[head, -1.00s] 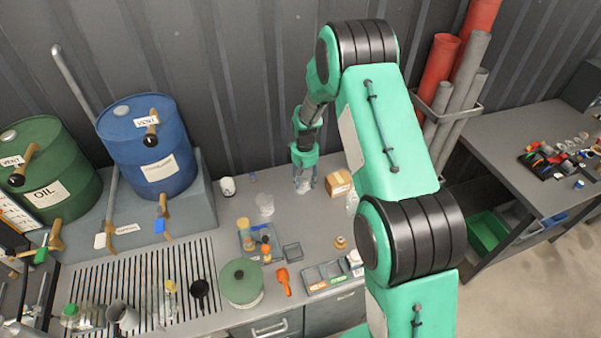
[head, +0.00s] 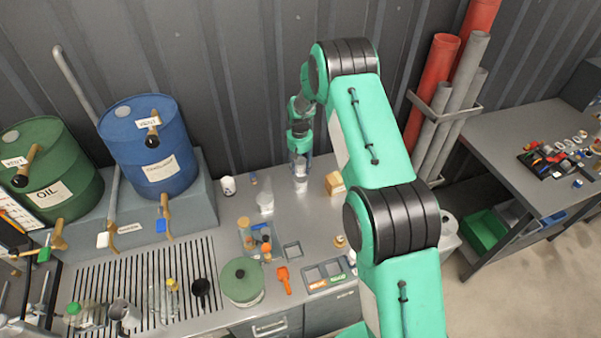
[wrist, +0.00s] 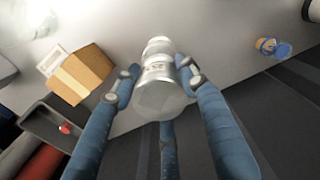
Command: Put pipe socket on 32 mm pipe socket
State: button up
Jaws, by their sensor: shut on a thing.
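My gripper (wrist: 155,88) is shut on a silvery, stepped cylindrical piece (wrist: 156,72), which looks like the pipe socket. Its wide end is between the blue fingers and its narrower end points away from the wrist camera. It bears a dark marking too small to read surely. In the head view my gripper (head: 300,160) is over the back of the bench with the pale piece (head: 301,184) below its fingers. I cannot tell whether the piece touches the bench. A whitish stepped piece (head: 265,203), possibly the 32 mm pipe socket, stands left of and nearer than the gripper, apart from it.
A cardboard box (head: 335,184) stands just right of the gripper. A white cup (head: 228,186) is at the back left. A grey tray with small bottles (head: 252,243) and a green-lidded pot (head: 241,282) stand nearer. Bare bench lies around the whitish piece.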

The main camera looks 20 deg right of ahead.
aim_at(300, 172)
jog(key=shift+f+p, duration=0.45)
jog(key=shift+f, duration=1.3)
jog(key=shift+f, duration=0.2)
jog(key=o, duration=1.3)
jog(key=shift+r, duration=0.25)
notch_tip(300, 172, up, 12)
jog(key=shift+f+b, duration=0.1)
jog(key=shift+b, duration=0.85)
